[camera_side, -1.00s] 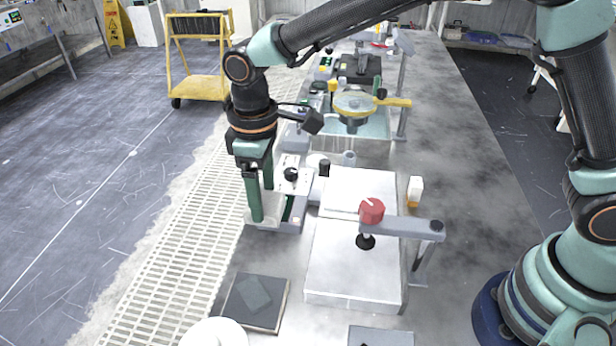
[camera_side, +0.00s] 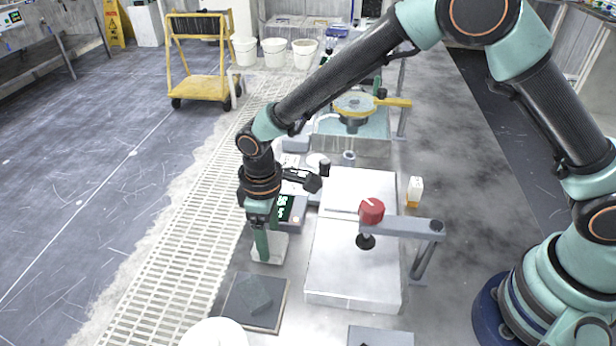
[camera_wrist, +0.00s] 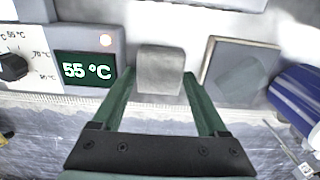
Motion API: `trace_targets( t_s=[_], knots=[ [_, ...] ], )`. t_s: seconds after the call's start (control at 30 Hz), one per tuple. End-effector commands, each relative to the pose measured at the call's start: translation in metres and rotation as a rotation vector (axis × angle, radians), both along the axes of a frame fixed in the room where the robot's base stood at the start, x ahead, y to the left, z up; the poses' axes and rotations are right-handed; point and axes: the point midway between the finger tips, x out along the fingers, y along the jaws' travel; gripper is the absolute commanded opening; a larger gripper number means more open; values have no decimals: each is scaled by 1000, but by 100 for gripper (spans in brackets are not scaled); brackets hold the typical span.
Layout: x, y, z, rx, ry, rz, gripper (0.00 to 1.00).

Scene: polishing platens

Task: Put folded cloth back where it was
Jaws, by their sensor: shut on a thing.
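My gripper (camera_side: 268,250) points down in the side view, beside the heater unit with the green display. It is shut on the folded cloth (camera_side: 278,249), a pale grey pad. In the wrist view the cloth (camera_wrist: 160,70) sits between the two green fingertips (camera_wrist: 159,76). In the side view the front finger hides part of the cloth. The cloth is low over the bench; I cannot tell whether it touches the surface.
The heater unit (camera_wrist: 88,68) reads 55 °C. A dark square board (camera_side: 237,312) lies in front of the gripper. A pale block (camera_side: 330,277) with a red-knobbed arm (camera_side: 371,211) stands to the right. A white round thing (camera_side: 215,333) is at the front edge.

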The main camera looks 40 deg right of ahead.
Motion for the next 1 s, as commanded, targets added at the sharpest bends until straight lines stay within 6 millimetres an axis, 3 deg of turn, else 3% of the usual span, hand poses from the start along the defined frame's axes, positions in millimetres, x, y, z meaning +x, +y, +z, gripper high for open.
trace_targets(
  t_s=[0.17,0.2,0.23,0.67,1.0],
  knots=[
    [0,0,-2,0,0,0,10],
    [0,0,-3,0,0,0,80],
    [0,0,-3,0,0,0,89],
    [0,0,6,1,-1,0,89],
    [1,1,70,4,-5,0,89]
  ],
)
